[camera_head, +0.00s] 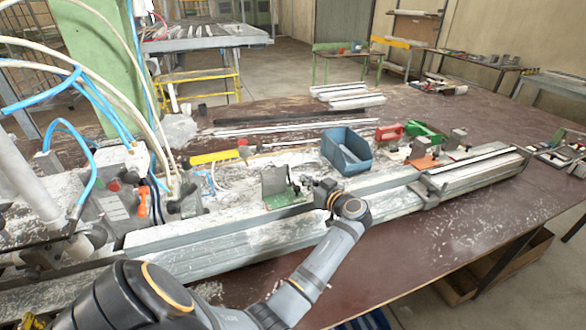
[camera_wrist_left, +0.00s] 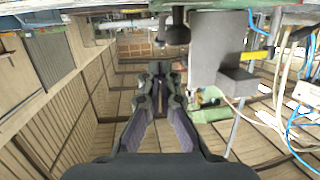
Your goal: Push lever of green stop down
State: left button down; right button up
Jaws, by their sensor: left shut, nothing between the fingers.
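The green stop (camera_head: 272,183) stands on the bench rail in the head view, a grey upright plate on a small green base. In the left wrist view its grey plate (camera_wrist_left: 213,50) is right of the fingers, with a strip of green at the top edge. Dark round knobs (camera_wrist_left: 177,30) show beside the plate; I cannot tell if they belong to the lever. My left gripper (camera_head: 318,191) is just right of the stop in the head view. Its fingers (camera_wrist_left: 160,70) are shut and empty. Contact with the lever cannot be seen. My right gripper is out of view.
A blue bin (camera_head: 346,150) stands behind my left gripper. An orange-based stop (camera_head: 428,160) is farther right on the rail. Hoses and clamp parts (camera_head: 150,180) crowd the left side. The brown tabletop (camera_head: 450,225) in front of the rail is clear.

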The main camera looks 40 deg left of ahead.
aim_at(288, 168)
pick_arm(q)
jog(key=p+x, duration=0.2)
jog(key=x, duration=0.5)
jog(key=shift+w+a, duration=0.1)
jog(key=shift+a, duration=0.2)
jog(key=shift+w+a+f+p, duration=0.1)
jog(key=shift+a+f+p, duration=0.1)
jog(key=shift+a+p, duration=0.2)
jog(key=shift+w+a+h+p, duration=0.15)
jog(key=shift+a+h+p, duration=0.1)
jog(key=shift+h+p, duration=0.25)
jog(key=a+g+h+p, duration=0.1)
jog(key=h, duration=0.1)
jog(key=w+a+f+g+h+p, duration=0.1)
jog(key=h, duration=0.1)
jog(key=a+m+g+h+p, duration=0.1)
jog(key=h, duration=0.2)
jog(key=shift+w+f, duration=0.25)
jog(key=shift+w+a+f, duration=0.15)
jog(key=shift+a+f, duration=0.1)
jog(key=shift+f, duration=0.2)
